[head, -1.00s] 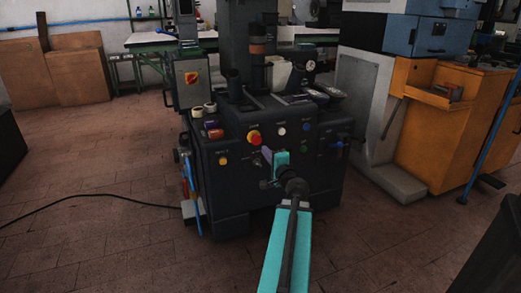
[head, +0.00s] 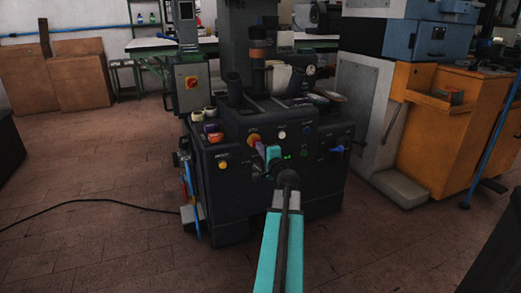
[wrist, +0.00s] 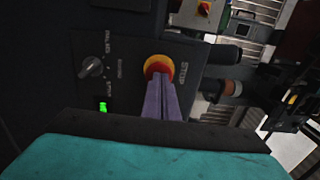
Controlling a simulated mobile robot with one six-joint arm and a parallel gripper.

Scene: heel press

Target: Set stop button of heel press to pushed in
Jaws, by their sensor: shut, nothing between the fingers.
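The stop button (wrist: 158,64) is red on a yellow ring, beside the word STOP on the dark front panel of the heel press. In the head view the stop button (head: 253,138) is partly hidden by my arm. My gripper (wrist: 160,80) is shut and empty, its purple fingers pointing at the button. The fingertips overlap the button's lower edge in the wrist view; I cannot tell whether they touch it. In the head view my gripper (head: 260,146) is right at the button. How far in the button sits cannot be told.
A rotary knob (wrist: 91,67) and a lit green indicator (wrist: 102,106) are left of the button in the wrist view. A yellow button (head: 222,166) and a white button (head: 282,134) are also on the press front. A black cable (head: 90,203) lies on the floor at left.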

